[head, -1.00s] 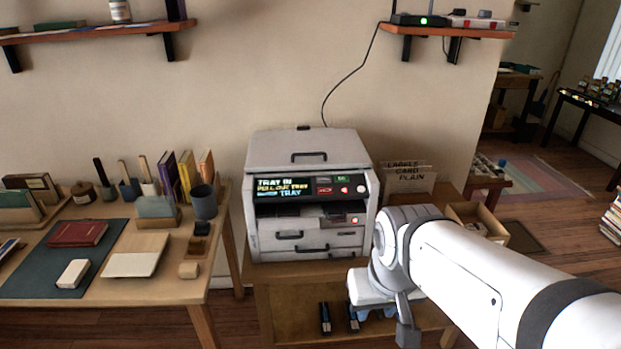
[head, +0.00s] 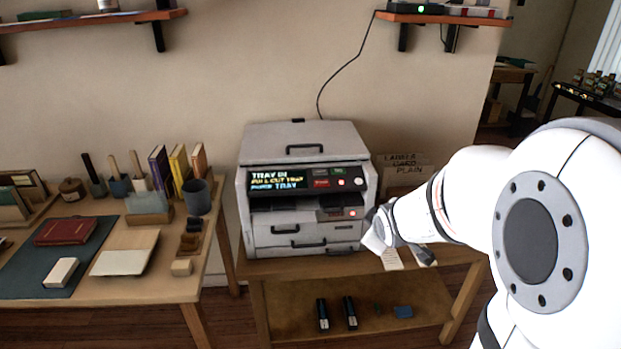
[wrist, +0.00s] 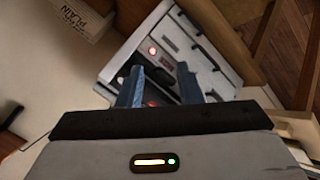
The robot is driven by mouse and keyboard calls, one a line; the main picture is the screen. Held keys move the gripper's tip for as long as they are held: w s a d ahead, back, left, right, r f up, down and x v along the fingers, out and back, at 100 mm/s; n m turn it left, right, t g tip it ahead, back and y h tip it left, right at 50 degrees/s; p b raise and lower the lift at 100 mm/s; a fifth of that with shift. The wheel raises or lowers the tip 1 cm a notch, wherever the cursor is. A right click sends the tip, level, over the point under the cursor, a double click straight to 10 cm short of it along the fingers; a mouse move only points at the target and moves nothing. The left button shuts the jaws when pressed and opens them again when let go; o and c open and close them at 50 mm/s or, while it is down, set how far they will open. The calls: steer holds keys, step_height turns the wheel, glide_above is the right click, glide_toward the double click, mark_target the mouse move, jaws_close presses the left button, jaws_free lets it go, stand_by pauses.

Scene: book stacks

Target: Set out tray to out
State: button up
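The grey-white printer (head: 303,190) stands on the wooden stand, its lit display (head: 277,180) reading "TRAY IN" and "PULL OUT TRAY". Two closed drawer fronts with dark handles show low on its face: an upper tray (head: 285,228) and a lower one (head: 308,242). My gripper (wrist: 162,88) is open and empty; its two blue fingers point toward the printer front, which is tilted in the wrist view (wrist: 217,72). In the head view my wrist is by the printer's lower right front corner, and the fingertips cannot be made out. Contact with the printer cannot be told.
The desk (head: 170,285) at left holds books, a cup and a mat. The stand's lower shelf (head: 375,295) holds dark and blue small items. A box of labelled cards (head: 405,170) is right of the printer. Shelves hang on the wall above.

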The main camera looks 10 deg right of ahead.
steer(key=w+f+n+t+y+b, duration=0.1)
steer(key=w+f+n+t+y, duration=0.1)
steer(key=w+f+n, duration=0.4)
steer(key=n+t+y+b, duration=0.2)
steer(key=n+t+y, duration=0.1)
steer(key=n+y, duration=0.3)
glide_toward(335, 212)
steer(key=w+a, duration=0.1)
steer(key=shift+n+h, duration=0.3)
steer(key=shift+h, duration=0.1)
steer(key=p+x, duration=0.1)
steer(key=x, duration=0.7)
steer(key=shift+s, duration=0.1)
steer(key=shift+c, duration=0.5)
jaws_close()
